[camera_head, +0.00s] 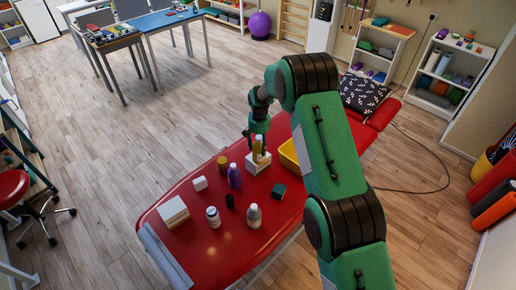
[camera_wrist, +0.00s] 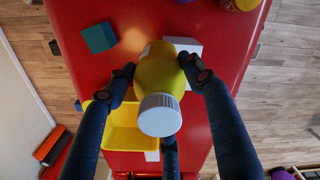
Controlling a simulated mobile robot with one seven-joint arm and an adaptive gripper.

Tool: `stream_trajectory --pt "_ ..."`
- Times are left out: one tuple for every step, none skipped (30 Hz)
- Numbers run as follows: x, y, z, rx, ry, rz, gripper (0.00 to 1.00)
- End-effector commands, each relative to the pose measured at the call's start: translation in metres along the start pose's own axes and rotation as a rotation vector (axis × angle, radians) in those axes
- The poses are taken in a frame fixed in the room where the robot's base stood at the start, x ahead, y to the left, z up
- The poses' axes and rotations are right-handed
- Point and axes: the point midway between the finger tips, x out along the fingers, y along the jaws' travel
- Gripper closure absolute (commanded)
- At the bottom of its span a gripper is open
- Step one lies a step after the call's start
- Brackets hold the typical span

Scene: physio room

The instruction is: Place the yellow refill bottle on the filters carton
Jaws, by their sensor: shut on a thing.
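The yellow refill bottle (camera_wrist: 160,72) with a white cap is between the fingers of my gripper (camera_wrist: 157,66), which is shut on it. In the head view the bottle (camera_head: 257,153) appears upright below my gripper (camera_head: 258,140), at a white carton (camera_head: 259,168) on the red couch. The same carton (camera_wrist: 188,44) shows partly behind the bottle in the wrist view. I cannot read its label, nor tell whether the bottle touches its top. Another white carton (camera_head: 173,211) lies near the left end of the couch.
The red couch (camera_head: 213,258) also holds a purple bottle (camera_head: 235,177), a mustard jar (camera_head: 222,163), white bottles (camera_head: 254,215), a small white box (camera_head: 200,184) and a dark green block (camera_head: 278,191). A yellow bin (camera_head: 289,155) stands right beside the carton.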

Motion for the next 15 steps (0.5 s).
stream_trajectory --pt "0.000 -0.002 -0.006 0.000 0.001 0.000 0.91" --pt "0.000 -0.002 -0.009 0.000 0.002 0.000 0.91" --pt "0.000 -0.003 -0.013 0.000 0.002 0.000 0.91" --pt "0.001 -0.004 -0.015 0.000 0.001 0.000 0.91" --pt "0.001 -0.004 -0.017 0.000 0.001 0.000 0.91" --pt "0.001 -0.005 -0.020 0.000 0.002 0.000 0.91" --pt "0.001 -0.005 -0.021 0.000 0.002 0.000 0.91" --pt "0.001 -0.005 -0.022 0.000 0.002 0.000 0.91" --pt "0.001 -0.006 -0.023 0.000 0.002 0.000 0.91" --pt "0.001 -0.006 -0.024 0.000 0.001 0.000 0.91" --pt "0.001 -0.006 -0.024 0.000 0.001 0.000 0.91" --pt "0.001 -0.006 -0.024 0.000 0.001 0.000 0.91" --pt "0.001 -0.006 -0.024 0.000 0.001 0.000 0.91" --pt "0.001 -0.006 -0.024 0.000 0.001 0.000 0.91" --pt "0.001 -0.006 -0.024 0.000 0.001 0.000 0.91"
